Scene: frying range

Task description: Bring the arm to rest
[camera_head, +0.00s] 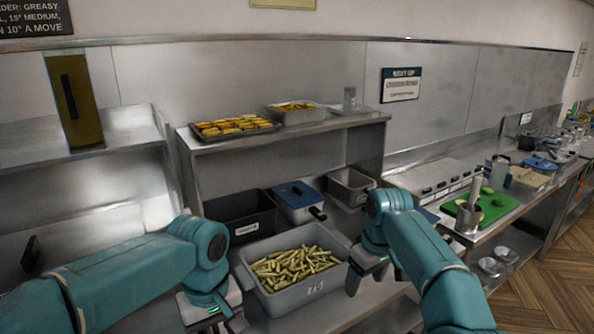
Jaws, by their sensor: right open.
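My right arm comes in from the lower right, and its gripper (367,276) points down just right of a grey tub of cut fries. The gripper is open, with nothing seen between its fingers. My left arm comes in from the lower left. The wrist of my left gripper (212,312) shows at the bottom edge, left of the tub, and its fingers are cut off or hidden.
The grey tub (312,292) sits on the steel counter between my arms. Behind it are a blue-lidded container (297,201) and a steel pan (350,186). A shelf above holds a tray of golden pieces (236,127). A green board (492,207) lies at right.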

